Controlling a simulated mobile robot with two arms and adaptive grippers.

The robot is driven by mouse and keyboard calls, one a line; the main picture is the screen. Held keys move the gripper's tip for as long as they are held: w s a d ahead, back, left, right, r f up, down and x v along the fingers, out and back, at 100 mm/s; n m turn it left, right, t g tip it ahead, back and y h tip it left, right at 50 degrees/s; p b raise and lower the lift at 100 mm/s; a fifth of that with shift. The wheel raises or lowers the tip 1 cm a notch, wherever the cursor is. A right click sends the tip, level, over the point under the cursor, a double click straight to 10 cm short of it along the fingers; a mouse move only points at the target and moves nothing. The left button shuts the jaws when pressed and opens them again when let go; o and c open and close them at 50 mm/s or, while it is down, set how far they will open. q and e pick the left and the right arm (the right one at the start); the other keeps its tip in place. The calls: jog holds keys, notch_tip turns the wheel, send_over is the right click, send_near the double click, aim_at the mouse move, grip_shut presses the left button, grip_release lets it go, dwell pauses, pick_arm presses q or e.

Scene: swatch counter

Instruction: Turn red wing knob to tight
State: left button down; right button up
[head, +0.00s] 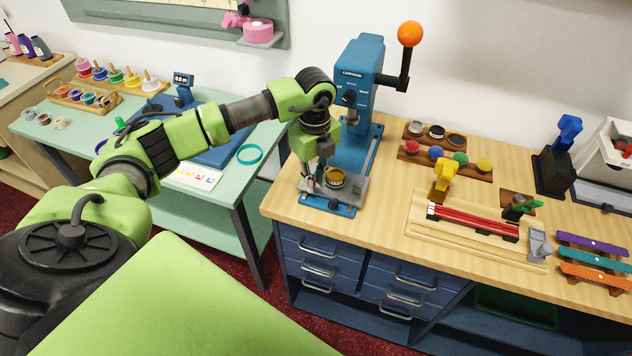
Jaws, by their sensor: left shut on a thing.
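A blue press (362,75) with an orange ball on its lever (410,34) stands on the wooden counter. A round brass-coloured die (336,178) sits on the grey plate of its base. My left arm reaches in from the left, and my left gripper (317,181) points down at the left side of this plate, beside the die. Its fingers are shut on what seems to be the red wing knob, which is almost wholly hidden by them. I cannot tell how far the knob is turned. My right gripper is out of view.
Right of the press, racks hold coloured knobs (446,170) and round dies. A wooden jig with red strips (472,219) and a yellow clamp (441,178) lies in front. Left, a green table (235,185) holds a teal ring (249,154). Blue drawers (318,262) are below the counter.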

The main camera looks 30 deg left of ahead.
pick_arm(q)
jog(key=m+b, duration=0.1)
jog(key=m, duration=0.1)
jog(key=m+b, duration=0.1)
jog(key=m, duration=0.1)
jog(key=m+b, duration=0.1)
jog(key=m, duration=0.1)
jog(key=shift+s+a+f+b, duration=0.1)
jog(key=shift+s+a+b, duration=0.2)
jog(key=m, duration=0.1)
jog(key=m+b, duration=0.1)
jog(key=m, duration=0.1)
jog(key=m+b, duration=0.1)
jog(key=m, duration=0.1)
jog(key=shift+s+a, duration=0.1)
jog(key=shift+a, duration=0.15)
jog(key=shift+r, duration=0.2)
jog(key=c, duration=2.2)
grip_release()
jog(key=shift+c, duration=0.2)
notch_tip(320, 180, up, 12)
jog(key=shift+s+f, duration=0.1)
jog(key=shift+s, duration=0.05)
